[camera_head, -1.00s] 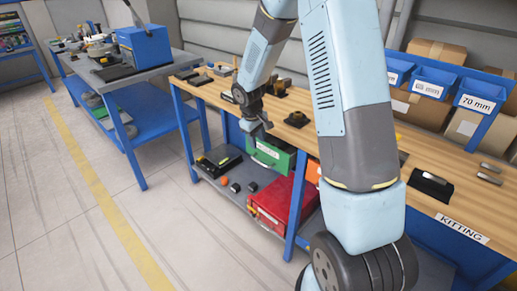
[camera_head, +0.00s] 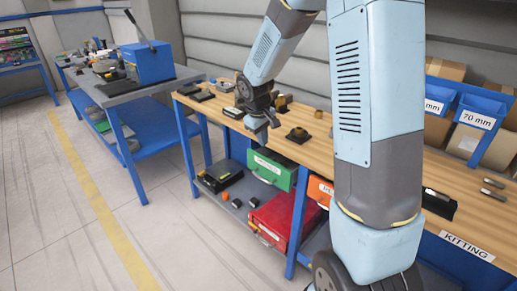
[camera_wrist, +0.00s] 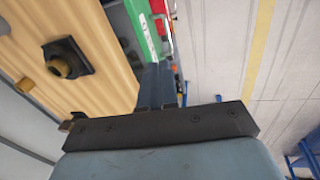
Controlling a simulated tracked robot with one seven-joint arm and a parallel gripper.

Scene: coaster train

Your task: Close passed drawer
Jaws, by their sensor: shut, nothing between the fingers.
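A green drawer (camera_head: 272,168) with a white label sits under the wooden workbench top. A red drawer or box (camera_head: 278,215) is lower and to its right, its red top showing. Part of an orange drawer (camera_head: 320,190) shows right of a blue bench leg, partly hidden by my arm. My gripper (camera_head: 262,136) is shut and empty at the bench's front edge, above the green drawer in the picture and apart from it. In the wrist view, the fingers (camera_wrist: 164,88) point toward the bench edge, with the green drawer (camera_wrist: 143,28) and red drawer (camera_wrist: 158,6) beyond.
The workbench top (camera_head: 320,150) carries dark fixtures, including a black block with a round knob (camera_wrist: 67,60). A black tray (camera_head: 220,175) and small parts lie on the lower shelf. A blue-legged table (camera_head: 150,85) stands left. The floor (camera_head: 175,240) in front is clear.

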